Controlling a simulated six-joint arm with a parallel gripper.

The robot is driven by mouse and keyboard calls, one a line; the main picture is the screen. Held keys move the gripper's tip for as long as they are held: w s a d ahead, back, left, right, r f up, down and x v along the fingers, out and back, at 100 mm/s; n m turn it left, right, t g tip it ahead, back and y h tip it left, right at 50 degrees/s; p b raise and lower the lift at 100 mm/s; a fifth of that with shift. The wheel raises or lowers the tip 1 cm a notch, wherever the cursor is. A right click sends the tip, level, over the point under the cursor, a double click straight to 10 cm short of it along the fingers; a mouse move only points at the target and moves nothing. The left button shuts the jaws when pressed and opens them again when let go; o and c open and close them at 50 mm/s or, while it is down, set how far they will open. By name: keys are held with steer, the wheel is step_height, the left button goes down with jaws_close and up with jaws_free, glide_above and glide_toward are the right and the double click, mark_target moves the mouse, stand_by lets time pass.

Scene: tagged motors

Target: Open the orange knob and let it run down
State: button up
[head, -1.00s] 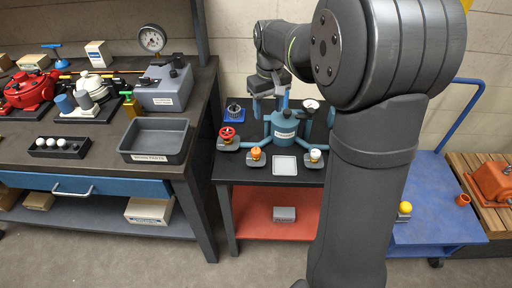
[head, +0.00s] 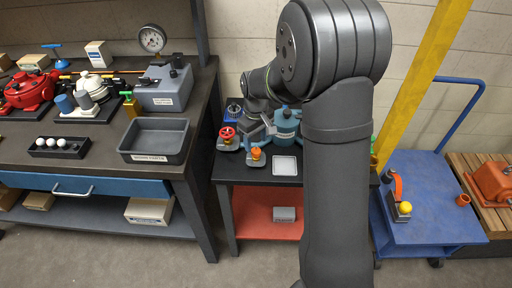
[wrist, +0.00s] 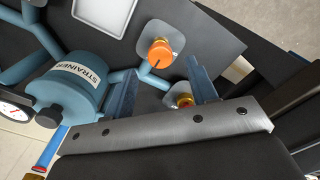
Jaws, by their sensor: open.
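The orange knob (head: 255,153) sits on a grey square plate at the front of the blue strainer assembly. In the wrist view the orange knob (wrist: 160,52) shows a dark pointer line on its face. My gripper (wrist: 160,69) is open and empty, its two fingers pointing toward the knob, which appears just beyond and between the tips. I see no contact. The strainer body (wrist: 75,90), labelled STRAINER, lies to the left of the fingers in the wrist view. In the head view the strainer (head: 287,122) is partly hidden by my arm.
A red knob (head: 227,133) stands left of the orange one; it shows partly between the fingers in the wrist view (wrist: 184,101). A white tray (head: 286,166) lies to the right. A grey bin (head: 157,141) is on the left bench. A yellow post (head: 425,75) stands at right.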

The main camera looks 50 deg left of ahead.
mark_target(256, 150)
steer(key=shift+f, duration=2)
steer(key=c, duration=1)
steer(key=shift+o, duration=0.2)
